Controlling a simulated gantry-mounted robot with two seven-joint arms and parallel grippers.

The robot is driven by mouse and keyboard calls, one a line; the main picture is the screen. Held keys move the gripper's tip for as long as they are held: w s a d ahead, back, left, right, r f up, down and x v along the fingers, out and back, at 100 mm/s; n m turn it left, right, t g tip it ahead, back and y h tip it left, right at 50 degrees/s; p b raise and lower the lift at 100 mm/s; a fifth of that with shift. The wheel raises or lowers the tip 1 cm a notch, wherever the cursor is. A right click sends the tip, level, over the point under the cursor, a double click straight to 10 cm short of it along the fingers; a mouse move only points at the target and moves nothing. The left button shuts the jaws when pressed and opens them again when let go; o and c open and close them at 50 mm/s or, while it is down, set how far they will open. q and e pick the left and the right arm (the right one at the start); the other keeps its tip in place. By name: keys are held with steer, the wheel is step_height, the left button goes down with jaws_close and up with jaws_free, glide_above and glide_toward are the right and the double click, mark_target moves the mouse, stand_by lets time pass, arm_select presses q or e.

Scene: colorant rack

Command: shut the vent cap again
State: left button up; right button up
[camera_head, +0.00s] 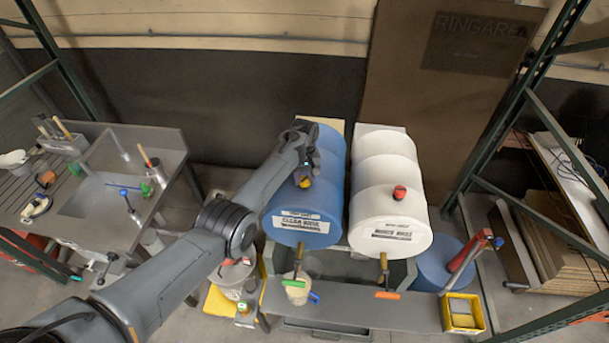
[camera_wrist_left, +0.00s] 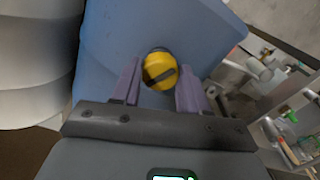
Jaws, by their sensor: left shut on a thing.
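The vent cap is a yellow knob with a dark bar across it, on top of the blue drum (camera_head: 330,195). It shows in the head view (camera_head: 304,182) and in the left wrist view (camera_wrist_left: 160,69). My left gripper (camera_head: 305,172) is over the blue drum, shut on the yellow vent cap. In the left wrist view its two fingers (camera_wrist_left: 160,82) stand on either side of the cap. I cannot tell how far the cap is turned. My right gripper is in neither view.
A white drum (camera_head: 386,170) with a red cap (camera_head: 399,192) lies right beside the blue one. A shelf (camera_head: 360,300) in front holds a cup (camera_head: 297,288) and a yellow bin (camera_head: 462,313). A grey sink bench (camera_head: 100,205) stands at left, and green rack posts at both sides.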

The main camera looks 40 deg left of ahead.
arm_select(q)
steer(key=m, duration=0.2)
steer(key=shift+r+m, duration=0.1)
steer(key=shift+m, duration=0.3)
steer(key=m, duration=0.3)
steer(key=shift+m+p, duration=0.3)
steer(key=shift+p, duration=0.1)
steer(key=m, duration=0.3)
steer(key=shift+m, duration=1.5)
steer(key=o, duration=1.1)
steer(key=shift+c, duration=0.2)
